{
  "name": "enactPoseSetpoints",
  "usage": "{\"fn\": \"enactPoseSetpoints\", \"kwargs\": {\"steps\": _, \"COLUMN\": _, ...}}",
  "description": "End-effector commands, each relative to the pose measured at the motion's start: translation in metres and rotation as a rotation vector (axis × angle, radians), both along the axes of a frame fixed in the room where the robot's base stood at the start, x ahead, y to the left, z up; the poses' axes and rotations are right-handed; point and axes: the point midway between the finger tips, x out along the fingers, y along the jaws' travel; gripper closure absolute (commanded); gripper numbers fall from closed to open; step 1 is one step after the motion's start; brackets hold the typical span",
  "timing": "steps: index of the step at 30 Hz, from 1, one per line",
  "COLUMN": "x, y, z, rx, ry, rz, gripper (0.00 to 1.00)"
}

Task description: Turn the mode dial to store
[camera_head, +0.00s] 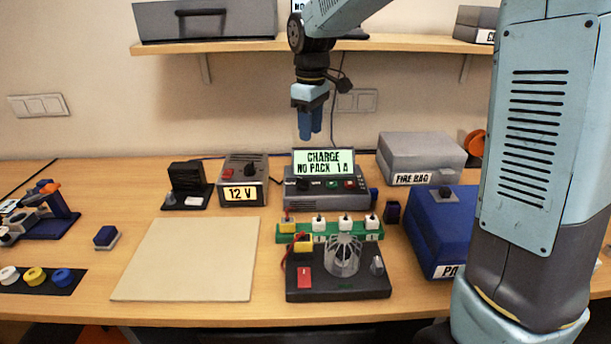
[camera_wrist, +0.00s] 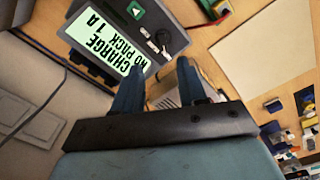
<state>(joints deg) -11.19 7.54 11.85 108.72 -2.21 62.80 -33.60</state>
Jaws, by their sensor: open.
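The charger (camera_head: 330,196) is a grey box at the back middle of the bench. Its lit green screen (camera_head: 323,162) reads CHARGE, NO PACK, 1 A, and also shows in the wrist view (camera_wrist: 107,42). The mode dial, a dark knob (camera_wrist: 162,37), is on the front panel beside red and green buttons; it is small in the head view (camera_head: 303,185). Which way its pointer faces is unclear. My gripper (camera_head: 310,136) hangs above and behind the screen, fingers down, apart from the charger. In the wrist view its fingers (camera_wrist: 158,78) are parted and empty.
A 12 V supply (camera_head: 243,180) stands left of the charger. A grey fire bag box (camera_head: 420,158) and a blue box (camera_head: 440,235) stand right. A green strip (camera_head: 330,233) and black fan unit (camera_head: 338,281) lie in front. A shelf (camera_head: 400,43) runs above. A pale mat (camera_head: 187,260) is bare.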

Motion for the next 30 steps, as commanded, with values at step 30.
{"fn": "enactPoseSetpoints", "kwargs": {"steps": 30, "x": 0.008, "y": 0.012, "z": -0.128, "rx": -0.002, "ry": 0.024, "rz": 0.043, "gripper": 0.58}}
